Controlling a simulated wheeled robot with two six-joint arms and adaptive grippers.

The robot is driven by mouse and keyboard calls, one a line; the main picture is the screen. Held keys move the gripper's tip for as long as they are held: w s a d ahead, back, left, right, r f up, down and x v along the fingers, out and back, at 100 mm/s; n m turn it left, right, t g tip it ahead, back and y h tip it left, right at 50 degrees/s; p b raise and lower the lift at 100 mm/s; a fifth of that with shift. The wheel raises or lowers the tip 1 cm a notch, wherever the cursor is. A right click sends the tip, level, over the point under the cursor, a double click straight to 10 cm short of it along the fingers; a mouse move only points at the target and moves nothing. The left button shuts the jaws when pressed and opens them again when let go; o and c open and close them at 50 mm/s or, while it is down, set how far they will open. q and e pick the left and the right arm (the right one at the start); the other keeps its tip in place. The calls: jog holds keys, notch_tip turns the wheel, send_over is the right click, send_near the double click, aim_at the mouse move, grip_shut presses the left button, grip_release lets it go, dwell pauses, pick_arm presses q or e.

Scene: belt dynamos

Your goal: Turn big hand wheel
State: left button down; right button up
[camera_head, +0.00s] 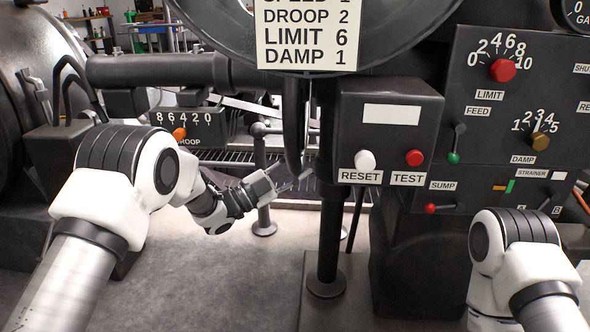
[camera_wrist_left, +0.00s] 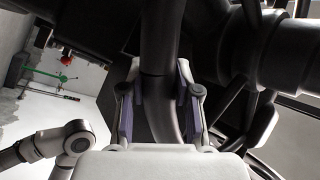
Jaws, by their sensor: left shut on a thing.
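A thick dark curved bar (camera_head: 293,125), seemingly the rim of the big hand wheel seen nearly edge-on, hangs left of the RESET box. My left gripper (camera_head: 286,178) is at its lower end. In the left wrist view, the bar (camera_wrist_left: 158,60) runs down between the two fingers of my left gripper (camera_wrist_left: 160,105), which is shut on it. The rest of the wheel is hard to make out against the dark machinery. My right arm (camera_head: 515,255) shows at the lower right; its gripper is out of view.
The box with RESET (camera_head: 364,160) and TEST (camera_head: 414,158) buttons stands close right of the bar on a dark post (camera_head: 329,240). A control panel (camera_head: 510,120) is farther right. A settings sign (camera_head: 308,36) hangs above, before a large dark ring. Grey floor (camera_head: 210,285) is clear in front.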

pick_arm(q)
jog(key=shift+r, duration=0.1)
jog(key=c, duration=0.8)
grip_release()
